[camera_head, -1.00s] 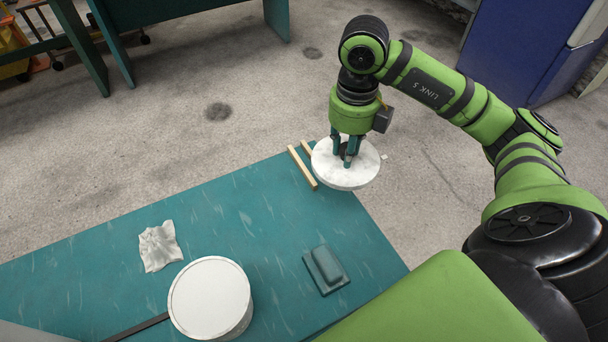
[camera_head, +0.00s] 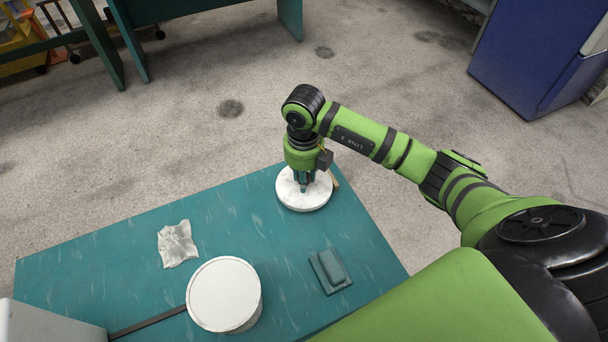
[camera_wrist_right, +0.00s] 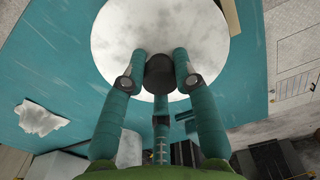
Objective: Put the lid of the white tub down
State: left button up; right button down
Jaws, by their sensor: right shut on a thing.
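The white round lid (camera_head: 303,200) has a dark knob, which shows in the right wrist view (camera_wrist_right: 160,72). My right gripper (camera_head: 304,185) points down and is shut on the knob. The lid looks level over the far corner of the teal table. It covers most of the wooden strips, and one strip end (camera_head: 334,179) sticks out at its right. I cannot tell whether the lid touches the strips. The white tub (camera_head: 224,294) stands upright near the table's front, well apart from the lid. My left gripper is not in view.
A crumpled pale cloth (camera_head: 177,244) and a teal block-like object (camera_head: 330,271) lie on the teal table (camera_head: 120,260). A dark flat bar (camera_head: 147,322) lies left of the tub. The table between cloth, lid and block is clear.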

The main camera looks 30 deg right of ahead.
jog(key=shift+f, duration=0.65)
jog(key=shift+f, duration=0.1)
jog(key=shift+f, duration=0.15)
jog(key=c, duration=1)
grip_release()
jog(key=shift+o, duration=0.2)
